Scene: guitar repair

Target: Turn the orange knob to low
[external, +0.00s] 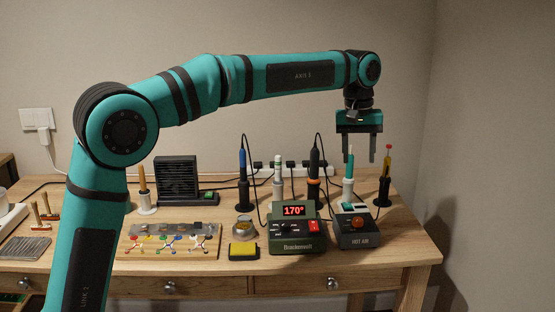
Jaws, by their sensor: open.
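The orange knob (358,222) sits on top of a small dark box labelled HOT AIR (361,242), at the right of the wooden bench. The markings around the knob are too small to read, so its setting cannot be told. My gripper (359,158) hangs above and behind the box, pointing down. Its two fingers are apart with nothing between them. It is well above the knob and does not touch it.
A green soldering station (297,236) reading 170° stands just left of the box. Several upright tools in holders stand behind, including a blue-handled iron (242,170) and a red-tipped tool (385,170). The bench's right front corner (415,247) is clear.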

